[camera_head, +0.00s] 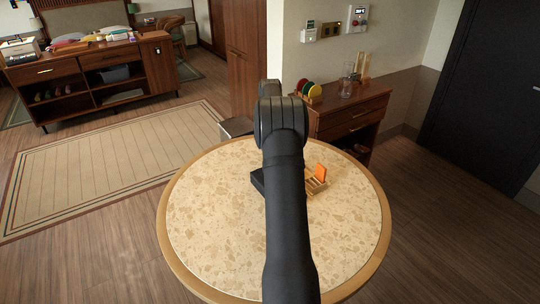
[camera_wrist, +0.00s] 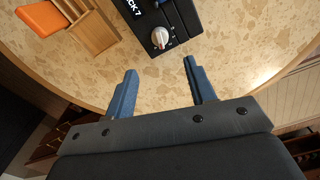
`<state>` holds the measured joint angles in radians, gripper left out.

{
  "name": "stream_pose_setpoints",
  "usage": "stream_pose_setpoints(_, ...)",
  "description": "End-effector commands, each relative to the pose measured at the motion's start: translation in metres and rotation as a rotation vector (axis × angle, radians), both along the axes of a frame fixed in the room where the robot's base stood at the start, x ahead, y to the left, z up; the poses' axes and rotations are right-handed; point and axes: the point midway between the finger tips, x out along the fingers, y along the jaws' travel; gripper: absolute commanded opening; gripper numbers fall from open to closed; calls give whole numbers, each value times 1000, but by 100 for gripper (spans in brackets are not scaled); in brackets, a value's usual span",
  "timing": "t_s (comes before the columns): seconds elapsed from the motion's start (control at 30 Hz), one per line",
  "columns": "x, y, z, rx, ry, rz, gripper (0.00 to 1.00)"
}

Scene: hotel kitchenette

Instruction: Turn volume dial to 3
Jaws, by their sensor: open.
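In the wrist view, a black device (camera_wrist: 178,20) with white lettering ending in "CK 7" lies on the round table. The volume dial (camera_wrist: 160,37), a pale knob with a reddish mark, sits near its lower corner, with small marks around it that are too small to read. My gripper (camera_wrist: 160,78) is open and empty, its two blue fingers apart below the dial and not touching it. In the head view my arm covers most of the black device (camera_head: 257,182), and the dial and gripper are hidden.
A wooden holder (camera_wrist: 92,32) with an orange item (camera_wrist: 40,19) stands beside the device; it also shows in the head view (camera_head: 316,186). The speckled table (camera_head: 205,215) is otherwise mostly clear. A wooden cabinet (camera_head: 350,118) stands behind it.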

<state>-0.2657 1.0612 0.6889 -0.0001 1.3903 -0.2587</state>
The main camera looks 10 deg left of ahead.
Motion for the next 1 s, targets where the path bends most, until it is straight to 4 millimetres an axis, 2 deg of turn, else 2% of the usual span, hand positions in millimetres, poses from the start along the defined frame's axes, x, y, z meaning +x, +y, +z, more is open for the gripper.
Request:
stream_pose_setpoints(0.03, 0, 0, 13, 1, -3, 0, 50)
stream_pose_setpoints(0.2, 0, 0, 43, 1, -2, 0, 50)
stream_pose_setpoints(0.4, 0, 0, 61, 1, -1, 0, 50)
stream_pose_setpoints(0.8, 0, 0, 61, -1, 1, 0, 50)
stream_pose_setpoints(1.0, -1, 0, 42, -1, 4, 0, 50)
